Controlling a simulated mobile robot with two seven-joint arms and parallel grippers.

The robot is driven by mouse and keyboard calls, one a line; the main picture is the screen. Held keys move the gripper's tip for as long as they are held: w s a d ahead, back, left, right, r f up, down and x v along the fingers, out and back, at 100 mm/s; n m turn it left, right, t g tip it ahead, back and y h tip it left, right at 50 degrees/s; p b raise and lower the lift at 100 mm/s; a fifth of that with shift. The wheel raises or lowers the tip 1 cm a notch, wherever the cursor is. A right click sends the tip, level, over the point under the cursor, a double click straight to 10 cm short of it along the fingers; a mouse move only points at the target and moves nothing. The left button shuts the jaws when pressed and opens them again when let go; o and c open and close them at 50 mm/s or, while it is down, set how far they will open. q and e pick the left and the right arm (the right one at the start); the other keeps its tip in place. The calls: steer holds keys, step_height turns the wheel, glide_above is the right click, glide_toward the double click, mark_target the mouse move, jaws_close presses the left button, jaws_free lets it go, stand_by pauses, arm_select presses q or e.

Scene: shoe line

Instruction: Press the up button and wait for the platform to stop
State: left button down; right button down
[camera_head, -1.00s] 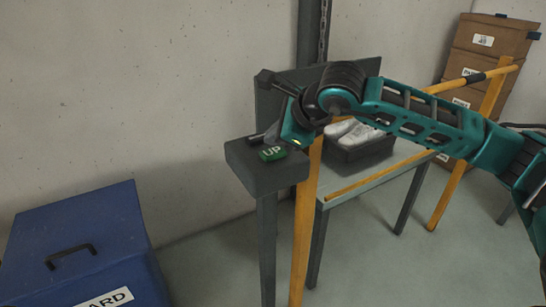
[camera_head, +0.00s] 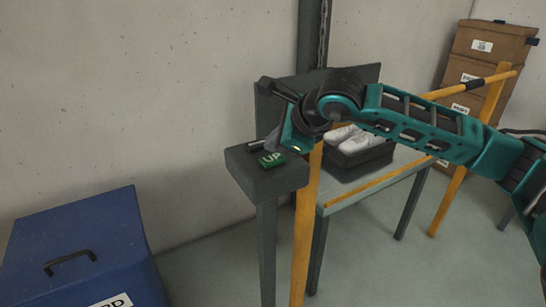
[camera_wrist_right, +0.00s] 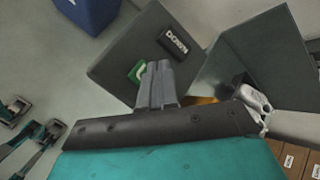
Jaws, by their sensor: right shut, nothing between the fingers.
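The green UP button (camera_head: 272,159) sits on top of a dark grey control box (camera_head: 265,182). It shows partly behind my fingers in the right wrist view (camera_wrist_right: 137,70). A black DOWN button (camera_wrist_right: 174,41) is beside it. My right gripper (camera_wrist_right: 157,68) is shut and empty, its fingertips close to the UP button; I cannot tell whether they touch it. In the head view, the right gripper (camera_head: 274,138) is at the far side of the UP button. The platform (camera_head: 345,198) is grey and carries a black tray (camera_head: 362,157) with white shoes (camera_head: 352,137).
A yellow post (camera_head: 304,230) and rail stand between the control box and the platform. A blue bin (camera_head: 85,235) is at the lower left. Brown boxes (camera_head: 490,45) are stacked at the back right. A pale wall is behind, and floor is open in front.

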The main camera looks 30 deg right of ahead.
steer(key=shift+f, duration=0.1)
stand_by(0.8)
steer(key=shift+f+b, duration=0.35)
steer(key=shift+b, duration=0.4)
